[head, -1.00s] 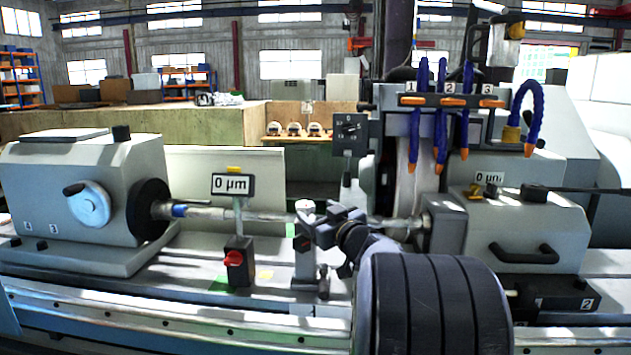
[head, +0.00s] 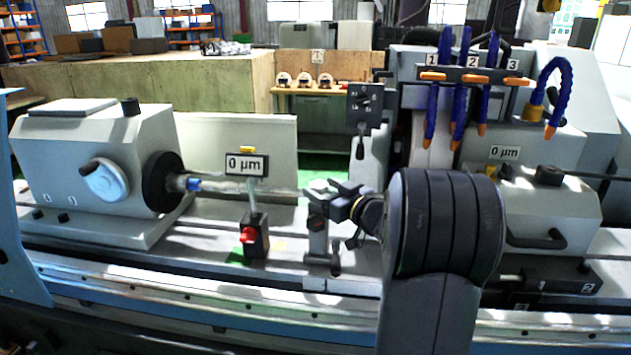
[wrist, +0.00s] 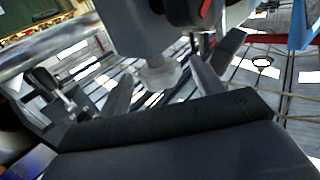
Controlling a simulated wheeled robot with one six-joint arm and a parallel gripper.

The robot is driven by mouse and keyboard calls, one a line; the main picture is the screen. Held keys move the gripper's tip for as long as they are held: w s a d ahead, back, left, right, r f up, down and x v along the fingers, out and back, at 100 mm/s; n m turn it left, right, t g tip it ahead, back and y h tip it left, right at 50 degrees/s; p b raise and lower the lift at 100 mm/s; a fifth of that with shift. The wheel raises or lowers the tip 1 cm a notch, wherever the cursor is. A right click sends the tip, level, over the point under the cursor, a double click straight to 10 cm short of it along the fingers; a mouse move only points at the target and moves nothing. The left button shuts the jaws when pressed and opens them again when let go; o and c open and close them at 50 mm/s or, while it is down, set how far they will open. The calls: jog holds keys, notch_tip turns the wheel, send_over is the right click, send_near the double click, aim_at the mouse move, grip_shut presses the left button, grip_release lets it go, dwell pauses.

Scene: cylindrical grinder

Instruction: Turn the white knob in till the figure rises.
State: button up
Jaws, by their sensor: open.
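The white knob (wrist: 160,74) shows in the wrist view as a pale round piece under a grey block. The two fingers of my open gripper (wrist: 164,86) stand on either side of it, with no clear grip on it. In the head view my gripper (head: 338,207) is at the small grey stand (head: 317,235) on the machine bed and hides part of it; I cannot make out the knob there. A readout (head: 246,165) left of the stand shows 0 µm.
The grey headstock (head: 95,165) with a white handwheel (head: 108,180) stands at the left. A black box with a red knob (head: 250,236) is under the left readout. Blue coolant hoses (head: 460,95) hang at the right. The bed's front rail (head: 180,300) is clear.

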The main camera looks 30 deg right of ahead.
aim_at(315, 181)
jog(key=shift+x, duration=1.75)
jog(key=c, duration=1)
